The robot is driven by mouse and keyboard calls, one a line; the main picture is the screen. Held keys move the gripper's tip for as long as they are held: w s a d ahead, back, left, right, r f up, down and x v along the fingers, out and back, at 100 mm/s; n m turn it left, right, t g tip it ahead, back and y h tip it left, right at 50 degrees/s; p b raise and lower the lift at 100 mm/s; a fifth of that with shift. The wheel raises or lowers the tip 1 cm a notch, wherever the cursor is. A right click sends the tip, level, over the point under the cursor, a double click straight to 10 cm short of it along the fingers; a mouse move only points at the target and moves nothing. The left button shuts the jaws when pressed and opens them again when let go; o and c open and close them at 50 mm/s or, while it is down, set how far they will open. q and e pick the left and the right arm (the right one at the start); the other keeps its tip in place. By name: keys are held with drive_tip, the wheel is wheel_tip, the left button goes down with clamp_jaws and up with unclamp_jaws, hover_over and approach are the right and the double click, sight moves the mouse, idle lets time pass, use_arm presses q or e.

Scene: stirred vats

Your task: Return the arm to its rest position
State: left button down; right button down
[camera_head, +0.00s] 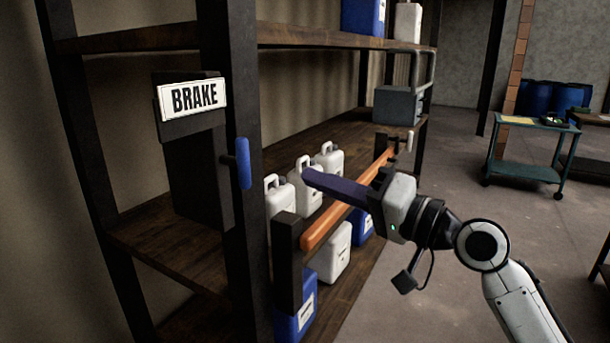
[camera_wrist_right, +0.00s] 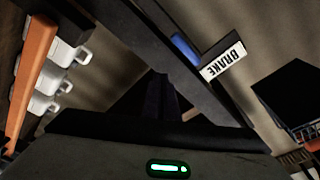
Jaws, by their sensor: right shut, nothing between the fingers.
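My right arm comes in from the lower right of the head view. Its right gripper (camera_head: 310,178) points left toward the shelf, with its dark fingers together and empty. The fingertips are in front of the white jugs and above the orange bar in the picture; I cannot tell the exact gap. In the wrist view the right gripper (camera_wrist_right: 161,92) also shows shut, pointing at dark shelf framing. My left gripper is not in view.
A BRAKE sign (camera_head: 194,96) and a blue handle (camera_head: 243,163) are on the shelf post at left. An orange bar (camera_head: 345,199) runs along the shelf front before white jugs (camera_head: 279,196). A green cart (camera_head: 527,145) stands at back right. Floor between is clear.

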drive_tip(key=s+d+f+m+h, duration=0.1)
drive_tip(key=s+d+f+h, duration=0.15)
drive_tip(key=f, duration=0.85)
drive_tip(key=s+d+f+t+h, duration=0.1)
drive_tip(key=d+f+h, duration=0.15)
drive_tip(key=f, duration=0.75)
drive_tip(key=s+d+f+m+h, duration=0.1)
drive_tip(key=s+d+f+h, duration=0.15)
drive_tip(key=f, duration=0.85)
drive_tip(key=s+d+f+n+g+h, duration=0.1)
drive_tip(key=s+d+f, duration=0.3)
drive_tip(key=s+f, duration=0.6)
drive_tip(key=s+d+f+n+g+h, duration=0.2)
drive_tip(key=s+d+f+h, duration=0.2)
drive_tip(key=s+f, duration=0.6)
drive_tip(key=s, duration=0.3)
drive_tip(key=shift+s+n+h, duration=0.15)
drive_tip(key=shift+n+h, duration=0.15)
drive_tip(key=shift+h, duration=0.05)
